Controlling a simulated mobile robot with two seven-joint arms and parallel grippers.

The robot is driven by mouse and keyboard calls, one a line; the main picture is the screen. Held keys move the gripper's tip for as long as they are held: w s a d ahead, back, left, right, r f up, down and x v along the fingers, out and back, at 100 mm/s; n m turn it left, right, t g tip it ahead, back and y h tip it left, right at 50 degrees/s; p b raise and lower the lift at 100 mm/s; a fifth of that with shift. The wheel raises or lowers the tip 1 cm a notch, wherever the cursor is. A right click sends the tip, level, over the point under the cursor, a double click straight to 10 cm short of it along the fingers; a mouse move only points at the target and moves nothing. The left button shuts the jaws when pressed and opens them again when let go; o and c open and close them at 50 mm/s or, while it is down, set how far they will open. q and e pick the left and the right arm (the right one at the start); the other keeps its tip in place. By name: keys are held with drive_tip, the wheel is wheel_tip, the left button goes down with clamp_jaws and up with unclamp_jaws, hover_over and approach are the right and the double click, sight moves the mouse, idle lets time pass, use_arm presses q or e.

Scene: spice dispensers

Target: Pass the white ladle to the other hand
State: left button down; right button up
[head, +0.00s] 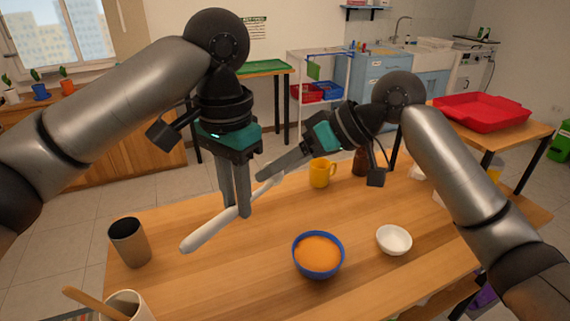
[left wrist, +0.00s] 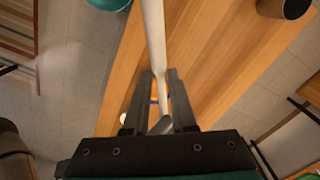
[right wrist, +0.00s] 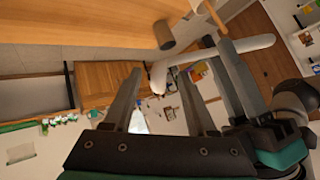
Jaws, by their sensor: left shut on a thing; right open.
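The white ladle (head: 208,230) is held slantwise above the table, its thick end low at left and its thin end up at right. My left gripper (head: 236,212) is shut on its shaft; the left wrist view shows the ladle (left wrist: 153,35) running between the left fingers (left wrist: 160,76). My right gripper (head: 270,174) is open beside the thin end. In the right wrist view a hooked end of the ladle (right wrist: 158,76) appears between the tips of the open right gripper (right wrist: 160,73). Whether they touch I cannot tell.
On the wooden table (head: 220,280) below stand a blue bowl of orange powder (head: 318,255), a white bowl (head: 394,240), a yellow mug (head: 321,173), a dark cup (head: 129,243) and a pale container with a wooden utensil (head: 128,305). A red tray (head: 482,112) lies on another table.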

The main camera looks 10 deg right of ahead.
drive_tip(key=shift+c, duration=0.2)
drive_tip(key=shift+s, duration=0.1)
clamp_jaws()
use_arm(q)
drive_tip(key=c, duration=0.7)
unclamp_jaws()
drive_tip(key=shift+o, duration=0.2)
